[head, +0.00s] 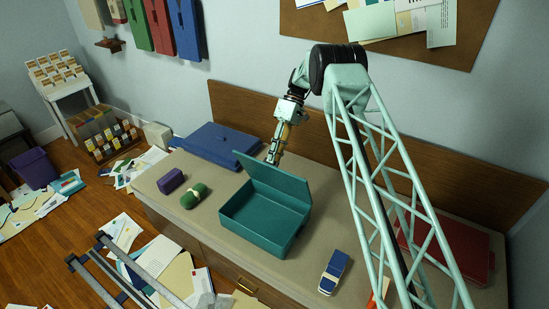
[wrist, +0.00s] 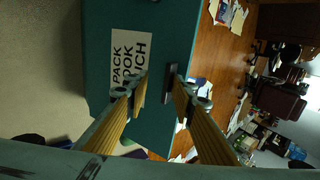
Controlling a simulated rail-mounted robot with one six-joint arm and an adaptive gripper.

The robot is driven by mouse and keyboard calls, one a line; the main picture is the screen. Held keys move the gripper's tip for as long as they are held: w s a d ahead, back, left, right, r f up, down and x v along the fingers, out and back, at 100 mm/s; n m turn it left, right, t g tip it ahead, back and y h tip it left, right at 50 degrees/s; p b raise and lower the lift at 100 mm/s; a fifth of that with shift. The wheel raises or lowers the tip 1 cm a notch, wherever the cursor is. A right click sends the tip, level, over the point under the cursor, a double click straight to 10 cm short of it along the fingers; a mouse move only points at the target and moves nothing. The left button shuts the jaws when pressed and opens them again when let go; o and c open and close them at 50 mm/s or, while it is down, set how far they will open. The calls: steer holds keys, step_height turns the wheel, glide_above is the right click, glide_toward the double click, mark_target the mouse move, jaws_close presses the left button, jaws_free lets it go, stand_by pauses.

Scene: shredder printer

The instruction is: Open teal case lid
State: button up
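The teal case (head: 262,222) stands on the desk with its lid (head: 275,182) raised, and its empty-looking inside shows in the head view. My gripper (head: 274,155) points down behind the raised lid, at its upper left; whether it touches the lid is unclear there. In the wrist view, the outer face of the teal lid (wrist: 165,40) fills the middle, with a printed white label (wrist: 128,58) and a small dark latch-like piece near the lid's edge. My fingers (wrist: 160,88) are apart in front of this face, with nothing visible gripped between them.
A blue case (head: 212,143) lies behind to the left on the desk (head: 170,212). A purple block (head: 171,181) and a green roll (head: 195,196) lie left of the teal case. A blue-and-white item (head: 334,272) lies to its right. A red case (head: 455,250) is partly behind my arm.

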steer(key=shift+d+f, duration=0.1)
steer(key=shift+d, duration=0.05)
steer(key=v, duration=1.2)
stand_by(0.6)
steer(key=shift+c, duration=0.5)
